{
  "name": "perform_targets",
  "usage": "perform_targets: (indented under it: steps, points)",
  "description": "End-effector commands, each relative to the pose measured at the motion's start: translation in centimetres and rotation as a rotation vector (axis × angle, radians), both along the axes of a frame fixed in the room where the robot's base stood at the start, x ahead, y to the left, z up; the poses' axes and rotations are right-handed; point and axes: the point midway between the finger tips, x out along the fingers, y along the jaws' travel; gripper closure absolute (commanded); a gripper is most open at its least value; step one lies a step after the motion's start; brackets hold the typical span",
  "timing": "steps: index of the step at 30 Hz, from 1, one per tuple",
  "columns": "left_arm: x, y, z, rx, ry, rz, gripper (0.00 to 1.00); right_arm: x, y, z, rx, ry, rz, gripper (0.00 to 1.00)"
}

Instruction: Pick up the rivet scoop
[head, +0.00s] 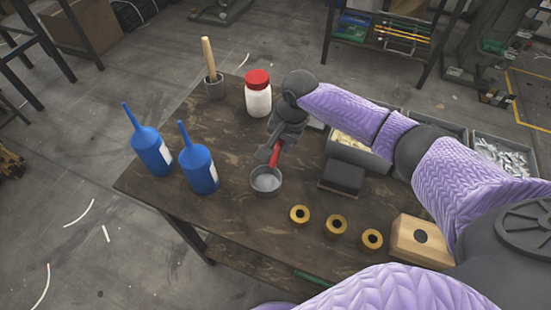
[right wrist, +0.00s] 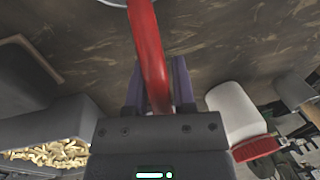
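The rivet scoop is a grey round cup (head: 265,180) with a red handle (head: 276,153) that rises from it. The cup appears to stand on the wooden table. My right gripper (head: 271,150) is at the upper part of the handle. In the right wrist view the red handle (right wrist: 148,45) runs between the two fingers (right wrist: 160,85) of this gripper. The fingers are close on both sides of it, but whether they press on it cannot be told. The cup's rim shows only at the top edge of that view. My left gripper is not in view.
Two blue bottles (head: 200,170) stand to the left of the scoop. A white jar with a red lid (head: 257,93) stands behind it. Several brass rings (head: 300,214) and a wooden block (head: 420,240) lie to the front right. Bins of parts (head: 353,147) stand at the right.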

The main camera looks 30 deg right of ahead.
Motion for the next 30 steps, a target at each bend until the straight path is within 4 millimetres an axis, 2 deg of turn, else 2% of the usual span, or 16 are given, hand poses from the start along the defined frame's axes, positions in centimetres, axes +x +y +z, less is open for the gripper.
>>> perform_targets:
  steps: [1, 4, 16, 20, 24, 30]
  points:
    - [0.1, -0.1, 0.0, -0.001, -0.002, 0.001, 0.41, 0.0, 0.0, 0.0, 0.0, 0.0, 0.0, 0.8]
    - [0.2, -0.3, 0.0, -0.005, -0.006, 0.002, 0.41, 0.0, 0.0, 0.0, 0.0, 0.0, 0.0, 1.0]
    - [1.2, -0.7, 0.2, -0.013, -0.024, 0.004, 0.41, 0.0, 0.0, 0.4, 0.001, -0.001, 0.0, 1.0]
    - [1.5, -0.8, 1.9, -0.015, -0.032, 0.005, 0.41, 0.1, 0.0, 3.7, 0.001, -0.006, 0.0, 1.0]
    - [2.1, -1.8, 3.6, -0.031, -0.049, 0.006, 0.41, 0.1, 0.0, 7.5, 0.002, -0.004, 0.001, 1.0]
    - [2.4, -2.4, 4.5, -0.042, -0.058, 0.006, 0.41, -0.3, 0.6, 10.8, 0.008, -0.005, 0.045, 1.0]
